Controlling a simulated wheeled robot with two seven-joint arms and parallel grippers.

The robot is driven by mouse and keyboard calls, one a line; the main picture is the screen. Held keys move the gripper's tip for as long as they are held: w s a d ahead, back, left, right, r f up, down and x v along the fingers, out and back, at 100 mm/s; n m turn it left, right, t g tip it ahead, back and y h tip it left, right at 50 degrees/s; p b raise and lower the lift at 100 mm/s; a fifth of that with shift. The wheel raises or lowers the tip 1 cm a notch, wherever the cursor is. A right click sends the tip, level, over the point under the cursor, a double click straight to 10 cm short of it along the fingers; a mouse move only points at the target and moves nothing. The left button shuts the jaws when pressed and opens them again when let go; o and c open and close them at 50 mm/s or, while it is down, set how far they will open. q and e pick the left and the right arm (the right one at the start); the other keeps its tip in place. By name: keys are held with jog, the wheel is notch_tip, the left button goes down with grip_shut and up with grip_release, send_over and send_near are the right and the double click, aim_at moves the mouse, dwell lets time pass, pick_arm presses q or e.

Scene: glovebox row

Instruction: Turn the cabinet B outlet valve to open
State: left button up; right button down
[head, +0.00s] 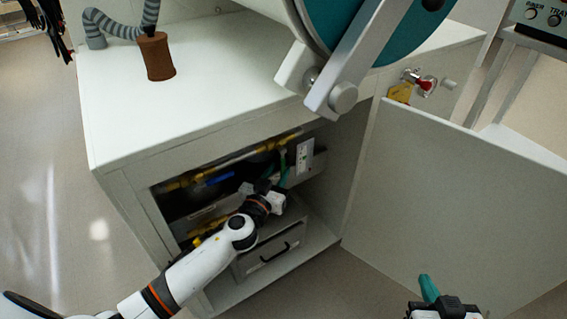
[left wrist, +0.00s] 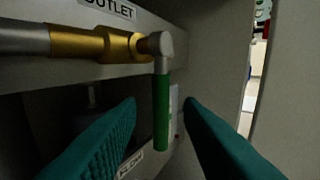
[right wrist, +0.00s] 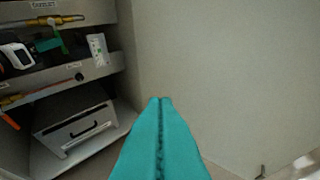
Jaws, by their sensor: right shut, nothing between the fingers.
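The outlet valve is a brass body (left wrist: 95,43) on a pipe under a label (left wrist: 110,8) reading OUTLET. Its green lever handle (left wrist: 160,112) hangs straight down, across the pipe. My left gripper (left wrist: 158,108) is open, with one teal finger on each side of the handle; I see gaps on both sides. In the head view my left arm reaches into the open cabinet, with the gripper (head: 272,188) near the green handle (head: 284,168). The handle also shows in the right wrist view (right wrist: 60,40). My right gripper (right wrist: 160,100) is shut and empty, outside the cabinet.
The open cabinet door (head: 450,190) stands to the right, beside my right gripper. A white panel (right wrist: 98,48) is right of the handle. A brown cylinder (head: 155,57) stands on the white top.

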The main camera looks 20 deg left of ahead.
aim_at(281, 166)
pick_arm(q)
jog(key=shift+w+d, duration=0.15)
jog(key=shift+w, duration=1.75)
grip_shut()
